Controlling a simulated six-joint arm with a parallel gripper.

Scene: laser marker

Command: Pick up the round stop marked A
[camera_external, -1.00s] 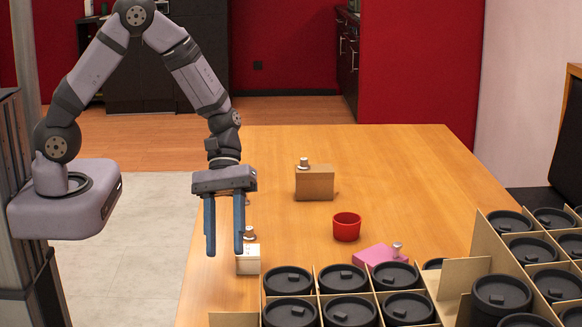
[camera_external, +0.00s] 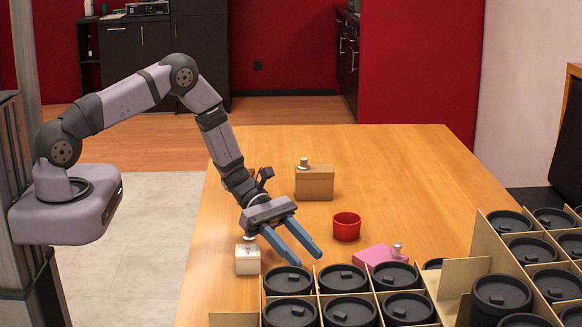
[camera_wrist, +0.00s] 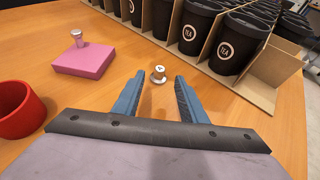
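In the wrist view a small round metal stop (camera_wrist: 158,77) with a pale top and a dark mark stands on the table, seen between my fingertips; the mark is too small to read surely. In the external view I cannot make this stop out; the cups and cartons may hide it. My gripper (camera_external: 307,259) is open and empty, tilted down to the right, with its fingers reaching toward the black cups. Other metal stops sit on a brown box (camera_external: 314,186), a white box (camera_external: 247,264) and a pink block (camera_external: 374,256).
Black lidded cups (camera_external: 348,280) stand in divided cardboard cartons (camera_external: 466,270) along the front and right; a carton edge lies just beyond the stop. A red cup (camera_external: 346,228) stands on the table (camera_external: 420,180) behind my gripper. The table's back right is clear.

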